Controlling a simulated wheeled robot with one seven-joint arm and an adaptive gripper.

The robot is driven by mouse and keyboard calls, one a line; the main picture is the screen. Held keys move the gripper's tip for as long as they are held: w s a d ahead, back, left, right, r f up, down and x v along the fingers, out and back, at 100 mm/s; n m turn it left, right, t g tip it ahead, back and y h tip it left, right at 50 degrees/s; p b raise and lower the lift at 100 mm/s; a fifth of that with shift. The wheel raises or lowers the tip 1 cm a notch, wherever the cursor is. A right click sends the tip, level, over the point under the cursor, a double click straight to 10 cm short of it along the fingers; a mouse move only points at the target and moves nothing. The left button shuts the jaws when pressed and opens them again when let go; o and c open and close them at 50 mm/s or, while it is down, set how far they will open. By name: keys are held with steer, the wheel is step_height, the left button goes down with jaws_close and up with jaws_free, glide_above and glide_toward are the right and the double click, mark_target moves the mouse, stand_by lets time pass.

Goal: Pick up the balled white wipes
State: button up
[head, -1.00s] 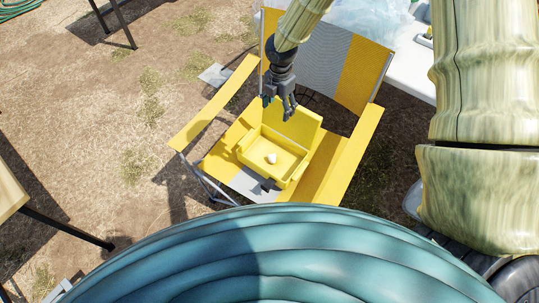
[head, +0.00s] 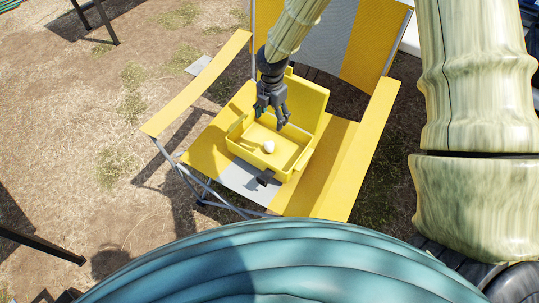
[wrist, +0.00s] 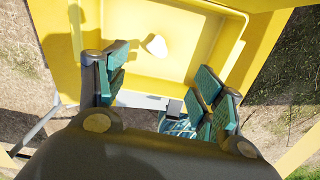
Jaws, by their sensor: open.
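The balled white wipes (head: 269,146) lie as a small white lump on the floor of an open yellow case (head: 290,175). In the wrist view the wipes (wrist: 157,46) lie beyond the fingertips, roughly between the two finger pairs. My gripper (head: 271,120) is above the case, pointing down, open and empty. In the wrist view the gripper (wrist: 160,90) has its fingers spread wide, with teal pads, apart from the wipes. The case's lid stands raised at the back, partly behind my gripper.
The case sits on a yellow and grey folding chair (head: 209,157) with raised armrests (head: 368,140) on both sides and a backrest (head: 361,50) behind. A dark latch (head: 265,178) sticks out at the case's front. Dry ground lies to the left.

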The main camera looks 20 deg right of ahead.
steer(key=b, duration=0.3)
glide_toward(269, 143)
steer(key=shift+d, duration=0.45)
step_height(269, 143, down, 5)
steer(key=shift+f+b, duration=0.2)
steer(key=shift+b, duration=0.5)
steer(key=shift+a+f+b, duration=0.2)
steer(key=shift+f+b, duration=0.25)
steer(key=shift+f, duration=0.85)
steer(key=shift+a+f+b, duration=0.2)
steer(key=shift+f+b, duration=0.25)
steer(key=shift+f, duration=0.85)
steer(key=c, duration=0.8)
